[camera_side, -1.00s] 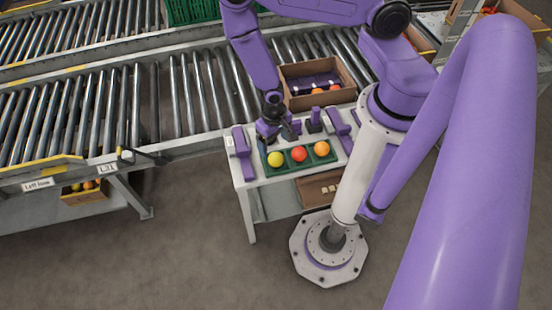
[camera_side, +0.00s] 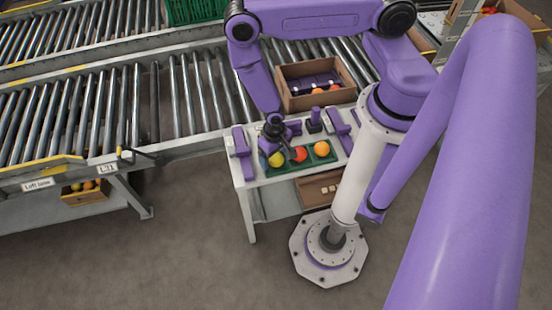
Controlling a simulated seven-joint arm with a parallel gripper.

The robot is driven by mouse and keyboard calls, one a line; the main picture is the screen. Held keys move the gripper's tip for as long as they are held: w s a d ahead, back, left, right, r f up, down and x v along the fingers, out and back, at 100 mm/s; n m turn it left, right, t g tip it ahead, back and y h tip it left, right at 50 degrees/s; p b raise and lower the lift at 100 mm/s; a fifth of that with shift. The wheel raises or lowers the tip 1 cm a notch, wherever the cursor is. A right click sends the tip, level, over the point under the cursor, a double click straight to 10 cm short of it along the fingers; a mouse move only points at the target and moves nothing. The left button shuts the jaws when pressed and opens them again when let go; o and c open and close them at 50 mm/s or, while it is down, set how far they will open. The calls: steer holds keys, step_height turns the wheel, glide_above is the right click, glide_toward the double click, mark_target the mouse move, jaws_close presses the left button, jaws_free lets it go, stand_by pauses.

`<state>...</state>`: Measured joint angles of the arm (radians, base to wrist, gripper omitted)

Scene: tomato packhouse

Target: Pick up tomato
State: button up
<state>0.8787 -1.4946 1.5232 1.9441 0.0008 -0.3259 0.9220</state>
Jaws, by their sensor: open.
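Three tomatoes sit in a row in a green tray (camera_side: 284,171) on a small white table. The yellow tomato (camera_side: 276,160) is at the left, the red tomato (camera_side: 299,154) in the middle and the orange tomato (camera_side: 321,149) at the right. My gripper (camera_side: 284,152) is open and hangs over the yellow and red tomatoes. It hides part of both. I cannot tell whether its fingers touch either one. The orange tomato is in full view.
Purple fixtures (camera_side: 242,152) stand on the white table (camera_side: 248,182) around the tray. A cardboard box (camera_side: 300,101) with orange tomatoes stands behind it. Roller conveyors (camera_side: 105,115) run along the left and back. A crate of fruit (camera_side: 85,195) sits under the conveyor.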

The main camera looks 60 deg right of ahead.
steer(key=shift+c, duration=0.3)
steer(key=c, duration=0.8)
steer(key=shift+r, duration=0.2)
steer(key=shift+r, duration=0.6)
steer(key=shift+s+d+r, duration=0.25)
steer(key=shift+s+r, duration=1.65)
steer(key=shift+s, duration=0.35)
steer(key=shift+s+d+r, duration=0.2)
steer(key=shift+s+r, duration=1.75)
steer(key=shift+s, duration=0.35)
steer(key=shift+s+d+r, duration=0.25)
steer(key=shift+s+r, duration=1.65)
steer(key=shift+s, duration=0.35)
